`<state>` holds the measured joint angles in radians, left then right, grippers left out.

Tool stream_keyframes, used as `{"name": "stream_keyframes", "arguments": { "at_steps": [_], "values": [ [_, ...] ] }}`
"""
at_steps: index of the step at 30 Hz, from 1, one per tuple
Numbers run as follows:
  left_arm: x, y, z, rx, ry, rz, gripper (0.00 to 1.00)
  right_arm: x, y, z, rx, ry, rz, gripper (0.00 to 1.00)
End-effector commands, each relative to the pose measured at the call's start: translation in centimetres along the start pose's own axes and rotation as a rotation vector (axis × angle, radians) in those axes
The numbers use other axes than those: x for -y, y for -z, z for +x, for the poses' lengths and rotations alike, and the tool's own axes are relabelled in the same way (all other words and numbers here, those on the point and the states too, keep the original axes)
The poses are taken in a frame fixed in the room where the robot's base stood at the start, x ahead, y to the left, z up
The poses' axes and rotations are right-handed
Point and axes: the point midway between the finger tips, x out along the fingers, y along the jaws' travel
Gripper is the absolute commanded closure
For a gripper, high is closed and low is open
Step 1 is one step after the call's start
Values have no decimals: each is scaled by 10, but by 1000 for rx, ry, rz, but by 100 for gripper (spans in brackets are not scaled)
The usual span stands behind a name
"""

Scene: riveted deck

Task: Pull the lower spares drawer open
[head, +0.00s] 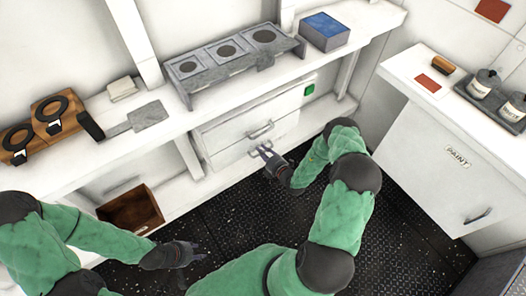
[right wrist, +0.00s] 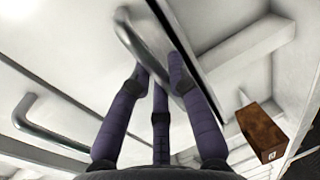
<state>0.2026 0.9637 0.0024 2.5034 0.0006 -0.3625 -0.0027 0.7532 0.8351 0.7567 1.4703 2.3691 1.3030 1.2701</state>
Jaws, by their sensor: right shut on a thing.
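The white drawer unit (head: 228,134) stands under the long shelf. Its upper drawer has a metal bar handle (head: 261,130), with the lower spares drawer (head: 232,156) beneath. My right gripper (head: 266,152) is at the lower drawer's front. In the right wrist view its purple-grey fingers (right wrist: 160,85) are shut on the lower drawer's bar handle (right wrist: 138,42), which they partly hide. The other handle (right wrist: 45,128) is free at the left of that view. I see no clear opening at the lower drawer. My left gripper (head: 194,252) is low over the dark floor, away from the drawers; its finger gap is unclear.
A brown open crate (head: 130,209) stands left of the drawers. The shelf above bears a grey burner rack (head: 225,75) and a blue-topped box (head: 325,30). A white PAINT cabinet (head: 425,140) stands at the right. The dark floor before the drawers is partly covered by my right arm.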

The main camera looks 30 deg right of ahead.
Motion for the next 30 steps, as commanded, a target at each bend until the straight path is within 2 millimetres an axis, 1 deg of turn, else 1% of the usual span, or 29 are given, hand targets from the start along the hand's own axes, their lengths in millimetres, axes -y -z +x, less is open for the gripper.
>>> {"name": "stream_keyframes", "arguments": {
  "at_steps": [5,8,11,21,27,30],
  "values": [
    [-1,0,-2,0,0,0,60,2,0,-6,1,3,2,100],
    [-2,0,-5,0,0,0,60,4,-1,-18,3,5,3,100],
    [-4,0,-10,0,0,0,60,7,-1,-37,5,7,6,100],
    [-8,-1,-22,0,0,0,60,24,-1,-118,7,6,6,100],
    [-9,-1,-25,0,0,0,60,32,0,-155,5,5,5,100],
    [-9,-1,-26,0,0,0,60,34,0,-167,3,4,4,100]
  ]
}}
